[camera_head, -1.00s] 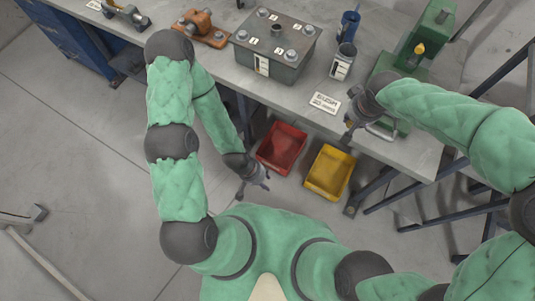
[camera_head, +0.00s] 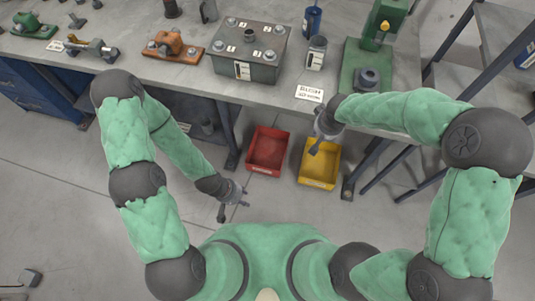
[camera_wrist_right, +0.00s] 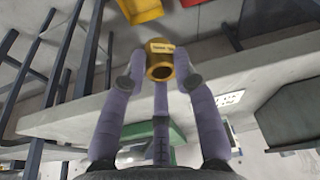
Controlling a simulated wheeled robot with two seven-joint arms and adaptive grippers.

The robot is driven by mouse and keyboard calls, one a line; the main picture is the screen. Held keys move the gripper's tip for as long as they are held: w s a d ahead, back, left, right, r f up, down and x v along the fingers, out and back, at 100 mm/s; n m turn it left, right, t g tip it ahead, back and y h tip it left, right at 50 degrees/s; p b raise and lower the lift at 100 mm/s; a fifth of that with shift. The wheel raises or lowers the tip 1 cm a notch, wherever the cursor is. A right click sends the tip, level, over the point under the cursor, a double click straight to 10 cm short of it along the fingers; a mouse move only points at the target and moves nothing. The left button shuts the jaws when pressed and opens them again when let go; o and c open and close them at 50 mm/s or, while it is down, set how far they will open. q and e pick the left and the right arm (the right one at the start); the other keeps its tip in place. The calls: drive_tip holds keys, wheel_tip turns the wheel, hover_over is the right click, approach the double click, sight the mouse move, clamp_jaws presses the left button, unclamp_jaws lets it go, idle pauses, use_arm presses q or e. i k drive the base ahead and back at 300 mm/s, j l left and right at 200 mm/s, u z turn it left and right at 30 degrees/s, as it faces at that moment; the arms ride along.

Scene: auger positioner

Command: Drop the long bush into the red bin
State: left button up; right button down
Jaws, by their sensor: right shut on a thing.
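My right gripper (camera_wrist_right: 163,78) is shut on a brass-coloured bush (camera_wrist_right: 160,63), a hollow cylinder with a small label that is too blurred to read. I cannot tell from its size whether it is the long one. In the head view the right gripper (camera_head: 317,146) is over the far edge of the yellow bin, and the bush is not clearly visible there. The red bin (camera_head: 267,151) stands on the floor to the left of the right gripper and looks empty. My left gripper (camera_head: 233,211) is open and empty, low and left of the red bin.
The yellow bin (camera_head: 319,177) stands right of the red bin. The grey workbench (camera_head: 190,77) runs behind both, with a grey box (camera_head: 250,68), an orange fixture (camera_head: 172,47), cups and a green press (camera_head: 365,63) on it. Open floor lies in front.

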sight(273, 149)
drive_tip(key=i+j+z, duration=0.1)
drive_tip(key=j+z, duration=0.2)
drive_tip(key=j, duration=0.65)
drive_tip(key=j+z, duration=0.25)
drive_tip(key=j, duration=0.7)
